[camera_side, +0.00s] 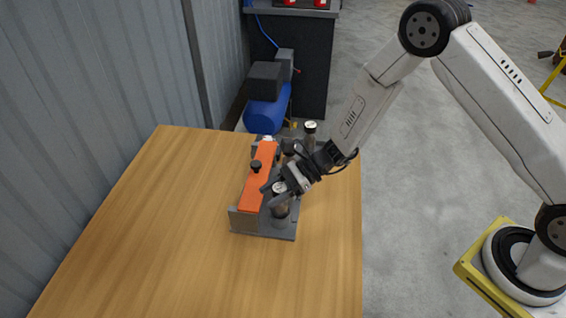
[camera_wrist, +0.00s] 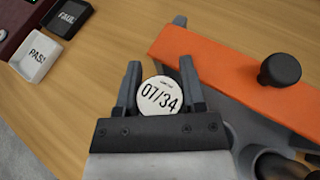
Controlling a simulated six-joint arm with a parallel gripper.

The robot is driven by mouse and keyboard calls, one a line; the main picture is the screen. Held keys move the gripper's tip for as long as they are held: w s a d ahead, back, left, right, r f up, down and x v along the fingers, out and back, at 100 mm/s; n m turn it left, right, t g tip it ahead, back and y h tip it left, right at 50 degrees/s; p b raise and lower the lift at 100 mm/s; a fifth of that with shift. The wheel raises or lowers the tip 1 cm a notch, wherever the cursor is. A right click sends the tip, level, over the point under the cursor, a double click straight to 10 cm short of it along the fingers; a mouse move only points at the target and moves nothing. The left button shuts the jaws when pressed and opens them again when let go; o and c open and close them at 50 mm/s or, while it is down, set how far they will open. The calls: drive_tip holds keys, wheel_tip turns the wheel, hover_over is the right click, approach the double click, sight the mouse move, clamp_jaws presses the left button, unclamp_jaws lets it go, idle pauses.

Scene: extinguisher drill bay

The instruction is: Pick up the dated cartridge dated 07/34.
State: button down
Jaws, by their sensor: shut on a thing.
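The cartridge dated 07/34 (camera_wrist: 160,97) shows its round white cap in the wrist view, with the date printed in black. My gripper (camera_wrist: 160,88) is shut on it, with one grey finger on each side of the cap. In the side view, my gripper (camera_side: 279,191) reaches in from the right to the front of the rack (camera_side: 246,222). The held cartridge (camera_side: 281,211) stands upright there, with a brown body. I cannot tell whether its foot is clear of the rack. Another white-capped cartridge (camera_side: 310,128) stands farther back, partly hidden by my arm.
An orange bar with a black knob (camera_wrist: 280,70) runs along the rack beside the cartridge. A white PASS tray (camera_wrist: 36,54) and a black FAIL tray (camera_wrist: 68,18) lie at upper left in the wrist view. The wooden table (camera_side: 150,230) is clear left of the rack.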

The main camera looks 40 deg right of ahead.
drive_tip(key=shift+r, duration=0.8)
drive_tip(key=s+d+r, duration=0.4)
drive_tip(key=s+r, duration=0.6)
drive_tip(key=s, duration=0.3)
drive_tip(key=shift+d+r, duration=0.35)
drive_tip(key=shift+d, duration=0.05)
drive_tip(key=shift+s+a, duration=0.1)
